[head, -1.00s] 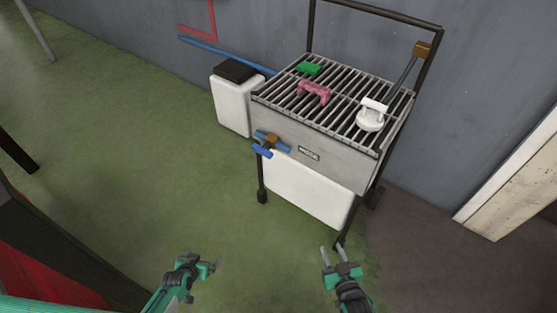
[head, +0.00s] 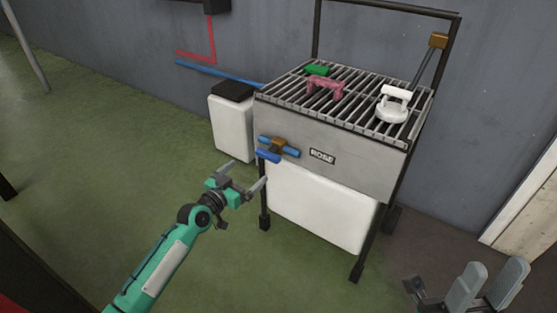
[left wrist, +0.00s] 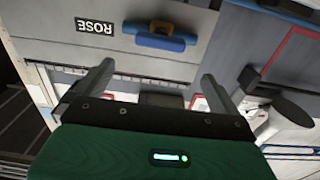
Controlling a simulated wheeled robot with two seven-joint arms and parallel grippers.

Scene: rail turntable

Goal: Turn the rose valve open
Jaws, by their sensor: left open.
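The rose valve (head: 283,143) is on the front left of a grey sink-like box marked ROSE (head: 322,156). It has a brass-coloured body, a blue pipe and a blue handle (head: 268,156). In the left wrist view the handle (left wrist: 160,43) lies crosswise beyond my fingers, and the label appears upside down. My left gripper (head: 246,174) is open and empty, just below and left of the handle, apart from it; it also shows in the left wrist view (left wrist: 157,73).
A slatted rack (head: 350,97) tops the box and holds a green block (head: 317,71), a pink bracket (head: 325,86) and a white fitting (head: 393,103). A white container (head: 231,130) with a dark lid stands at the left. Green floor at the left is clear.

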